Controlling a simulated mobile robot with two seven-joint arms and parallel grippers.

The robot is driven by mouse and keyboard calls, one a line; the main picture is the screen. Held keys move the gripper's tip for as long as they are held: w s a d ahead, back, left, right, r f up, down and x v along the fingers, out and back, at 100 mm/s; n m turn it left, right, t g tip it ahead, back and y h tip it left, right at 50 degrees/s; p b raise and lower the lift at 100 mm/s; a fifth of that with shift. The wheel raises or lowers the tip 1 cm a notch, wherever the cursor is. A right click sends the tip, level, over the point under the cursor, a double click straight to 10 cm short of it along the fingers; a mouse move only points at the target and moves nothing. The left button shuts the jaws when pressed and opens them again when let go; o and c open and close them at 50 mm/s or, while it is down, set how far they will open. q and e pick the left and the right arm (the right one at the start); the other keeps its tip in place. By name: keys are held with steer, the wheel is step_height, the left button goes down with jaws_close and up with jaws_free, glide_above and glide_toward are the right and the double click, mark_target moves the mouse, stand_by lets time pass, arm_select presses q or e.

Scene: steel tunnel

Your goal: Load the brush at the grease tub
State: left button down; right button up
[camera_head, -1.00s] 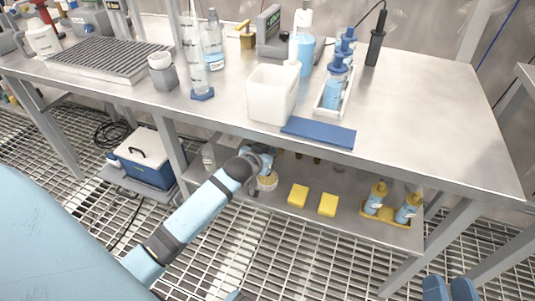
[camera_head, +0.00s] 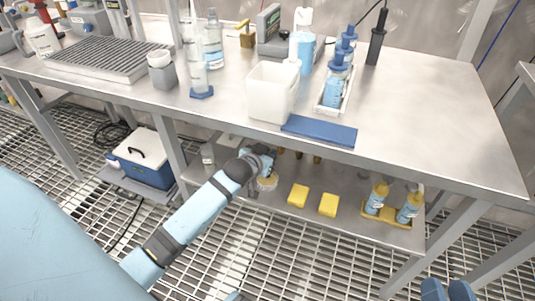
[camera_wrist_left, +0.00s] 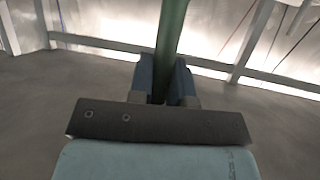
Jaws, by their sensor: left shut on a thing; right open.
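My left gripper (camera_head: 264,160) reaches under the table top, just above the lower shelf. The left wrist view shows its two blue fingers (camera_wrist_left: 164,82) shut on a green rod (camera_wrist_left: 173,28), which looks like the brush handle. The bristle end is not visible there. A small round tub with yellowish contents (camera_head: 267,183), likely the grease tub, stands on the shelf right below the left gripper and is partly hidden by the arm. Whether the brush touches the grease I cannot tell. My right gripper (camera_head: 447,291) is open and empty at the bottom right edge.
Two yellow blocks (camera_head: 299,195) and a yellow tray with bottles (camera_head: 386,216) are on the lower shelf (camera_head: 345,225). The table top (camera_head: 420,110) overhangs it. A white bin (camera_head: 272,98) and blue mat (camera_head: 319,131) sit above. A blue cooler (camera_head: 148,165) stands left.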

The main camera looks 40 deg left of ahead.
arm_select(q)
steer(key=shift+f, duration=0.55)
arm_select(e)
steer(key=shift+f, duration=0.15)
stand_by(0.7)
arm_select(q)
steer(key=shift+r, duration=0.2)
step_height(320, 180, up, 3)
steer(key=p, duration=0.3)
steer(key=shift+f, duration=0.2)
step_height(320, 180, up, 2)
steer(key=p, duration=0.3)
steer(key=shift+r, duration=0.1)
arm_select(e)
step_height(320, 180, up, 5)
steer(key=d+t, duration=0.1)
steer(key=t, duration=0.1)
arm_select(q)
steer(key=shift+r+p, duration=0.6)
steer(key=shift+p, duration=0.05)
steer(key=shift+r+p, duration=0.3)
steer(key=shift+p, duration=0.15)
arm_select(e)
step_height(320, 180, down, 6)
steer(key=d+g+h, duration=0.2)
steer(key=shift+s+m+g+h, duration=0.25)
steer(key=shift+m+g+h, duration=0.15)
